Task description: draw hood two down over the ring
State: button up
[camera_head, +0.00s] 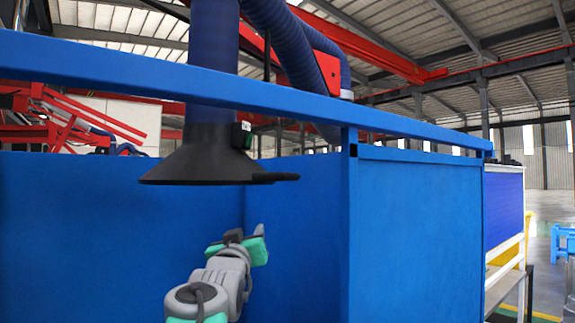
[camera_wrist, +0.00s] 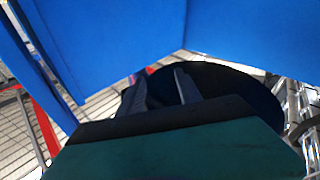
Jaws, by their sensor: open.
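A black flared hood (camera_head: 205,165) hangs mouth down on a thick blue hose (camera_head: 213,60), in front of blue panels. A flat handle-like tab sticks out to the right of its rim. No number is readable on it, so I cannot tell if it is hood two. My gripper (camera_head: 259,230) is below the hood and a little right, apart from it in the head view. In the wrist view my gripper (camera_wrist: 161,82) has its two fingers apart with nothing visibly between them. The dark hood (camera_wrist: 240,88) shows behind and right of the fingers. No ring is visible.
A blue rail (camera_head: 290,103) crosses in front of the hose above the hood. Blue panels (camera_head: 415,230) stand behind and right of my arm. A second blue hose (camera_head: 285,40) runs up at the back. Open floor shows at the far right.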

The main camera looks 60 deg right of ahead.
aim_at(288, 178)
jog(key=s+d+r+m+g+h+p, duration=0.2)
jog(key=s+d+r+g+h, duration=0.15)
jog(key=s+r, duration=0.55)
jog(key=shift+t, duration=0.35)
jog(key=w+d+r+p, duration=0.2)
jog(key=d, duration=0.1)
jog(key=w+d+r+p, duration=0.1)
jog(key=d+r, duration=0.1)
jog(key=shift+w+d+r, duration=0.1)
jog(key=shift+d, duration=0.35)
jog(key=shift+c, duration=0.2)
grip_shut()
